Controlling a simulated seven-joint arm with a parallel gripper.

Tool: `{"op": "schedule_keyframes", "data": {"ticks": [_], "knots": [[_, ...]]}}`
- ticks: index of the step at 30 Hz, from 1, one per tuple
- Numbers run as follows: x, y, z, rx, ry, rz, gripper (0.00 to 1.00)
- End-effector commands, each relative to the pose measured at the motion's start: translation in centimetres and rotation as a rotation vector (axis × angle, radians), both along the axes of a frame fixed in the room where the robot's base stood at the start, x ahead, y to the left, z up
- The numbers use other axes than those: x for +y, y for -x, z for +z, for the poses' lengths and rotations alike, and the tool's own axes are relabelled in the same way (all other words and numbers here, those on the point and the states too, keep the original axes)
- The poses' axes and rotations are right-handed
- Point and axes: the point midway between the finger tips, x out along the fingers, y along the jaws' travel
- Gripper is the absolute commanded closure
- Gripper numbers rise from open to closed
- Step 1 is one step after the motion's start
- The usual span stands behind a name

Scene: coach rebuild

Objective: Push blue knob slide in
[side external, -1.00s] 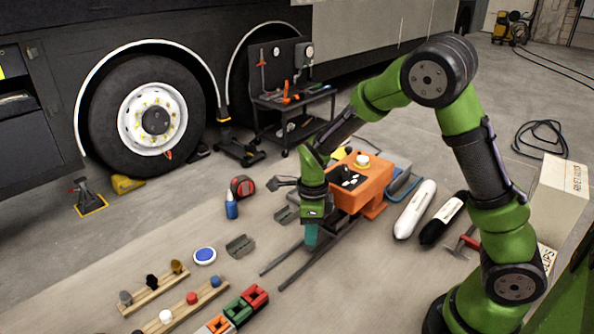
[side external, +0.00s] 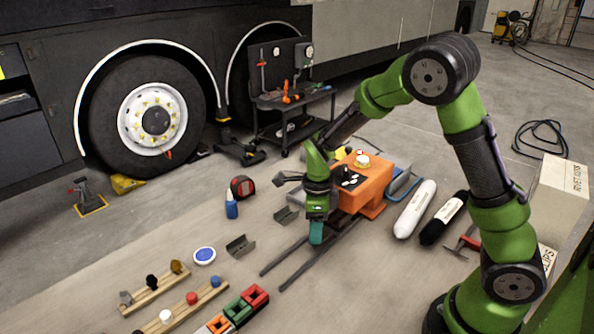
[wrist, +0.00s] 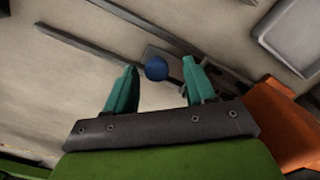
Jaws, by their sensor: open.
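The blue knob (wrist: 157,69) shows in the wrist view on a small grey plate (wrist: 158,54) by the dark rails. My gripper (wrist: 160,66) is open, with one teal finger on each side of the knob in that view; I cannot tell whether either finger touches it. In the side view my gripper (side external: 316,236) points down over the two dark rails (side external: 285,262), in front of the orange box (side external: 372,188). The knob and plate are hidden there behind my gripper.
Wooden strips with colored knobs (side external: 190,300) and red, green and orange blocks (side external: 240,308) lie at the front left. White and black cylinders (side external: 415,208) lie right.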

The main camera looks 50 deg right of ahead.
Motion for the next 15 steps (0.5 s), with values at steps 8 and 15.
{"op": "schedule_keyframes", "data": {"ticks": [8, 15], "knots": [[0.1, -0.2, 5.1, -0.009, -0.001, 0.001, 0.45], [0.0, -0.1, 11.0, -0.008, 0.000, 0.000, 0.45]]}}
